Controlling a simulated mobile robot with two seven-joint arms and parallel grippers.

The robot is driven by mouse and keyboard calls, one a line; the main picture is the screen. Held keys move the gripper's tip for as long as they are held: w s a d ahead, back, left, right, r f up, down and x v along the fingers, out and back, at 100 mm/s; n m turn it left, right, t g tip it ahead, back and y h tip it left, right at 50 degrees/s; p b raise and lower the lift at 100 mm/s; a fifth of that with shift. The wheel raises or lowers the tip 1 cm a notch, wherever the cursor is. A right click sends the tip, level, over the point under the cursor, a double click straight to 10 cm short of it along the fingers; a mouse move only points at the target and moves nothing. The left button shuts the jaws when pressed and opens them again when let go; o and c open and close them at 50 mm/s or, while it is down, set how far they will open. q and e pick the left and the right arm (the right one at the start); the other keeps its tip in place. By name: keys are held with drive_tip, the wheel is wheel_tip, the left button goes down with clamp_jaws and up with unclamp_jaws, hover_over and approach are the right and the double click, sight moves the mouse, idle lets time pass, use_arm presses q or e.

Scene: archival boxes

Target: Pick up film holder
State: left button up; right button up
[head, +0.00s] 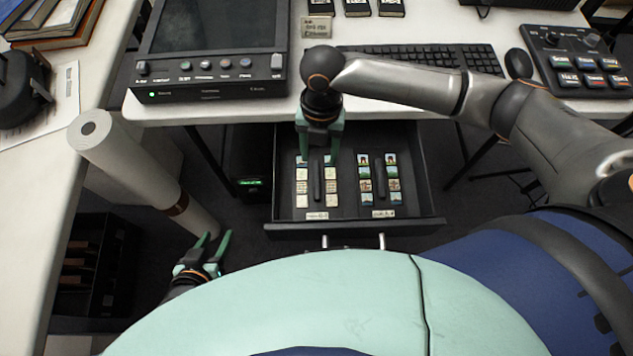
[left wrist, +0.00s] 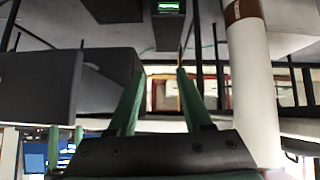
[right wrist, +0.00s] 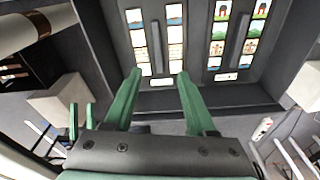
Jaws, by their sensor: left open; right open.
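Two dark film holders lie side by side in an open drawer (head: 422,208). Each has two columns of small pictures, a raised dark bar between them and a pale label at the front. The left holder (head: 316,190) also shows in the right wrist view (right wrist: 156,40); the right holder (head: 378,192) shows there too (right wrist: 237,42). My right gripper (head: 320,156) is open and empty above the back end of the left holder, hiding part of it in the head view. My left gripper (head: 214,238) is open and empty, low to the left of the drawer.
A white desk (head: 445,27) overhangs the drawer's back and carries a monitor unit (head: 212,50), a keyboard (head: 420,60) and a control panel (head: 578,60). A white paper roll (head: 140,170) leans left of the drawer, near my left gripper.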

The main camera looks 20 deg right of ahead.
sight(316, 181)
drive_tip(key=f, duration=0.3)
drive_tip(key=f+b, duration=0.1)
drive_tip(key=f, duration=0.5)
drive_tip(key=shift+s+a+f+b, duration=0.35)
drive_tip(key=shift+a+f, duration=0.05)
clamp_jaws()
